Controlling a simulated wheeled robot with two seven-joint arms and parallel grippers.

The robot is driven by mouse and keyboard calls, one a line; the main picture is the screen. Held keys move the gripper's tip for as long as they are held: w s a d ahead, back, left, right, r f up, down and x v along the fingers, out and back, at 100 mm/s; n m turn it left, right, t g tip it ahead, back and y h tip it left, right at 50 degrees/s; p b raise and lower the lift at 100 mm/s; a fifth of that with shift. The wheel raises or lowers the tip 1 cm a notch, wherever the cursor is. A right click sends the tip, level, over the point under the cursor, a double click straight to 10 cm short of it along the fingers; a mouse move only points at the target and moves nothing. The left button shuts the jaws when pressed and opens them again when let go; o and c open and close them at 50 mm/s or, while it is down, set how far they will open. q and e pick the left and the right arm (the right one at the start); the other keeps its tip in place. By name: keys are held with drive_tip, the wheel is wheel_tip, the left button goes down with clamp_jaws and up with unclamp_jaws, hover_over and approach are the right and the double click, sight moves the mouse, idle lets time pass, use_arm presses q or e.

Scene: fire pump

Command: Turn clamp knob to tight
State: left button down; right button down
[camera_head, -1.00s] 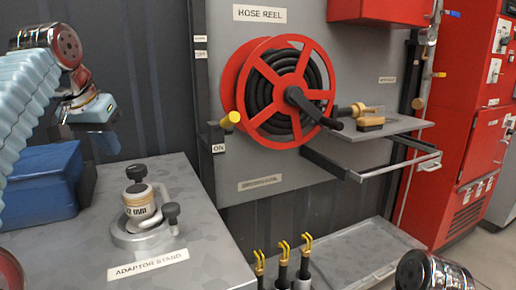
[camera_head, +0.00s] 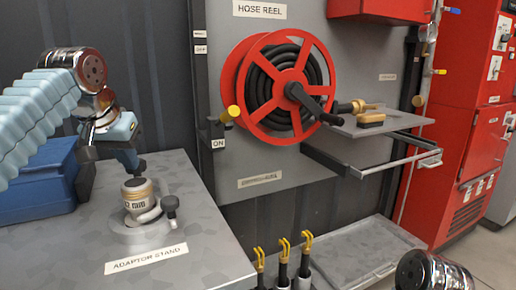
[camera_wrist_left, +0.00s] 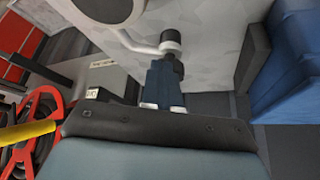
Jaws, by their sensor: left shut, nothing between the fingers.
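The adaptor (camera_head: 138,196) is a squat cream and grey cylinder standing on the adaptor stand (camera_head: 200,222). A black clamp knob (camera_head: 170,203) stands upright on its right side. In the left wrist view a black-topped knob (camera_wrist_left: 170,38) on a white arm is just beyond the fingertips. My left gripper (camera_head: 137,168) points down just behind and above the adaptor. It is shut and empty; its fingers show in the left wrist view (camera_wrist_left: 163,80). The black knob on top of the adaptor is not clearly visible now. My right gripper is out of view.
A blue box (camera_head: 40,185) stands at the left of the stand, close to my left arm. A red hose reel (camera_head: 275,90) hangs on the wall panel to the right. A small shelf (camera_head: 375,127) juts out beside it.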

use_arm(q)
drive_tip(key=shift+f, duration=0.7)
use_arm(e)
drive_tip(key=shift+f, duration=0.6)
use_arm(q)
drive_tip(key=shift+a, duration=0.1)
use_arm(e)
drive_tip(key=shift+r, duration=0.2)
use_arm(q)
drive_tip(key=shift+a+r, duration=0.1)
drive_tip(key=shift+a, duration=0.25)
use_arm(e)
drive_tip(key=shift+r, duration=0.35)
use_arm(q)
drive_tip(key=shift+a+p, duration=0.65)
drive_tip(key=shift+p, duration=0.35)
drive_tip(key=shift+w+a, duration=0.15)
drive_tip(key=shift+a, duration=0.25)
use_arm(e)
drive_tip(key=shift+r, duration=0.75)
use_arm(q)
drive_tip(key=shift+a, duration=0.1)
